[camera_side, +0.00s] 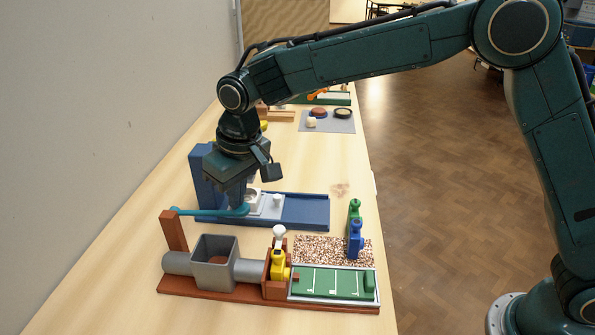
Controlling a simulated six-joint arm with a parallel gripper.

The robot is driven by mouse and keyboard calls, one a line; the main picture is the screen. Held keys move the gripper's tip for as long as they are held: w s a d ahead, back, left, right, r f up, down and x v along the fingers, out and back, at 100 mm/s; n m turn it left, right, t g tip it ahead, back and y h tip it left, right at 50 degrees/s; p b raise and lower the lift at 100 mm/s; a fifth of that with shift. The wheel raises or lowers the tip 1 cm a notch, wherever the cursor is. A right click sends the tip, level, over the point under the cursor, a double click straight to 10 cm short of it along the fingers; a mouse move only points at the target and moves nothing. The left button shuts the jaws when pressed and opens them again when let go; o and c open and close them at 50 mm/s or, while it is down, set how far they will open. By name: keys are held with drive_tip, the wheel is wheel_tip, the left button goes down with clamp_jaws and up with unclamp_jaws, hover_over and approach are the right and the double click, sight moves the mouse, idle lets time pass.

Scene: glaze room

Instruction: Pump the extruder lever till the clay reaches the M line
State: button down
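The extruder has a red-brown base (270,298), a grey barrel with a square hopper (215,262) and an upright post at the left. Its teal lever (205,213) runs nearly level from the post's top to a rounded right end. My gripper (242,206) points down at that end; the fingers overlap it, and I cannot tell whether they grip it. Brown clay (219,260) shows inside the hopper. A small brown piece shows at the left end of the green lined board (330,282); the board's letters are too small to read. A green block (369,284) sits at its right end.
A yellow part with a white knob (279,232) stands at the board's left end. Blue (355,240) and green (354,212) bottle-like figures stand by a speckled strip (325,250). A blue fixture (305,211) lies just behind the extruder. The wall is close at left.

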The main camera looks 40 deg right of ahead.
sight(240, 215)
drive_tip(key=shift+x, duration=0.85)
drive_tip(key=shift+s+f, duration=0.2)
drive_tip(key=shift+f, duration=1.65)
drive_tip(key=shift+r, duration=0.15)
drive_tip(key=shift+w+a+r+v, duration=0.1)
drive_tip(key=shift+w+v, duration=0.2)
drive_tip(key=shift+v, duration=1.25)
drive_tip(key=shift+w+a+r+v, duration=0.1)
drive_tip(key=shift+w+v, duration=0.25)
drive_tip(key=shift+v, duration=1.2)
drive_tip(key=shift+w+a+v, duration=0.1)
drive_tip(key=shift+w+v, duration=0.2)
drive_tip(key=shift+v, duration=1.25)
drive_tip(key=shift+d, duration=0.1)
drive_tip(key=shift+f, duration=0.15)
